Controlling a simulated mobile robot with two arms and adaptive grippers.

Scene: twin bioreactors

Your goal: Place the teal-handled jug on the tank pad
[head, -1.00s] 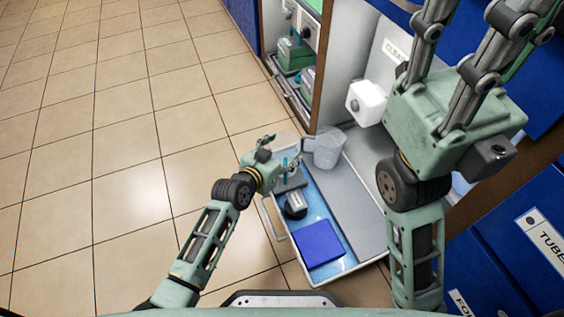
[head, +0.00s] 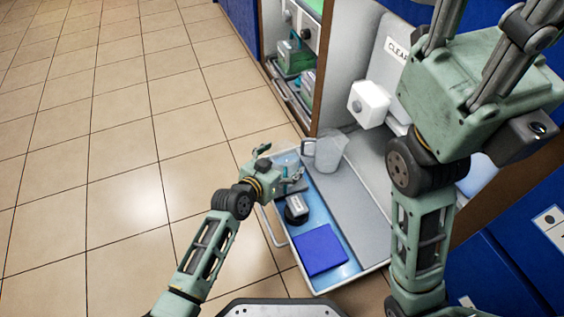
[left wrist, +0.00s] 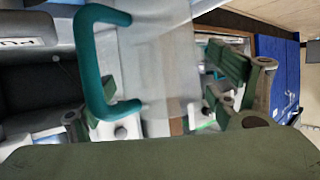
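A see-through jug with a teal handle (left wrist: 88,62) fills the middle of the left wrist view, its handle on the left. In the head view this jug (head: 285,162) is small and partly hidden by my left gripper (head: 276,165). In the left wrist view the fingers of my left gripper (left wrist: 165,110) stand apart on either side of the jug; I cannot see firm contact. A flat dark blue square pad (head: 320,249) lies at the near end of a tray; no label shows whether it is the tank pad. My right gripper's fingertips are outside the head view.
The blue and grey tray (head: 352,222) has a raised rim. On it are a second clear jug (head: 329,151) and a black round item with a pale top (head: 296,209). A white block (head: 369,103) stands behind. Tiled floor lies open to the left.

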